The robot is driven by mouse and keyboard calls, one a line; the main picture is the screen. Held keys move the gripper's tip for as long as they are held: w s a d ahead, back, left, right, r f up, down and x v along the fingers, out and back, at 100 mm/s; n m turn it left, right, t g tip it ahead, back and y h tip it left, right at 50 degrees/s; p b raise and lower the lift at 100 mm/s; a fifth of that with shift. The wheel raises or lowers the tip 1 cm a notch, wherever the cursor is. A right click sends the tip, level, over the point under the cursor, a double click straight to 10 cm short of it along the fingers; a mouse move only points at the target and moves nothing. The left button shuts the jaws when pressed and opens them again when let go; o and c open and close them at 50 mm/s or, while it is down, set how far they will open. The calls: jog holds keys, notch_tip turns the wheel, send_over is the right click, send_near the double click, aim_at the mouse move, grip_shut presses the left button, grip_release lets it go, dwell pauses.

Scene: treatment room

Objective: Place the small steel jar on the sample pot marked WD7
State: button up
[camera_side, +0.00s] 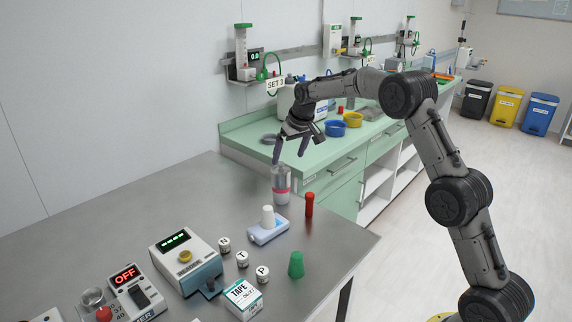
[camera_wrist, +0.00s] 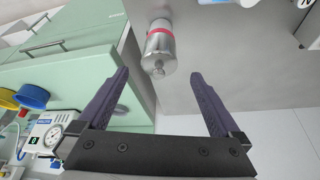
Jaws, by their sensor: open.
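A small steel jar (camera_side: 281,174) with a knobbed lid stands upright near the bench's far edge. It appears to rest on a pale pot (camera_side: 281,198) with a pinkish-red band; no WD7 marking is readable on it. In the wrist view the steel jar (camera_wrist: 159,60) is beyond and roughly between my fingertips, with the red-banded pot (camera_wrist: 160,24) behind it. My gripper (camera_side: 289,156) is open, pointing down just above the jar. In the wrist view my gripper (camera_wrist: 159,74) has its fingers apart with nothing between them.
The bench's left back is clear.

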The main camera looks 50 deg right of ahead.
jog(key=s+a+r+n, duration=0.1)
jog(key=s+a+r, duration=0.5)
jog(key=s, duration=0.5)
jog(key=s+a+r+n, duration=0.1)
jog(key=s+a+r, duration=0.55)
jog(key=s, duration=0.35)
jog(key=s+a+f, duration=0.2)
jog(key=s, duration=0.9)
jog(key=s+a+f+n+t+y, duration=0.1)
jog(key=s+a+f, duration=0.1)
jog(key=s, duration=0.9)
jog(key=shift+s+a+f, duration=0.15)
jog(key=shift+f, duration=0.65)
